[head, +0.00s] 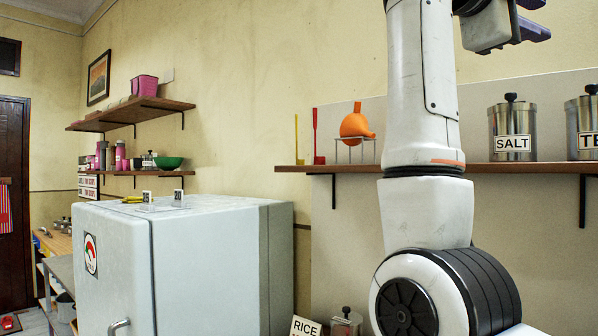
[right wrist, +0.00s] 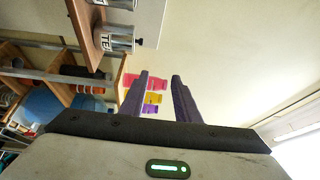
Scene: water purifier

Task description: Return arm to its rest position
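My right arm (head: 425,110) stands raised in the right half of the head view, its upper link nearly upright in front of the wall and shelf. My right gripper (head: 540,18) is at the top right edge of the head view, partly cut off, above the salt canister. In the right wrist view, the two dark fingers of the right gripper (right wrist: 159,78) stand apart with a clear gap and nothing held between them. Colored items show through the gap, farther off in the background. My left arm and left gripper are not in view.
A wall shelf (head: 530,168) behind the arm holds a salt canister (head: 512,125), another canister (head: 584,122) and an orange flask (head: 355,125) on a stand. A white fridge (head: 215,265) stands at left. A rice container (head: 306,327) shows at the bottom. The upper middle is clear.

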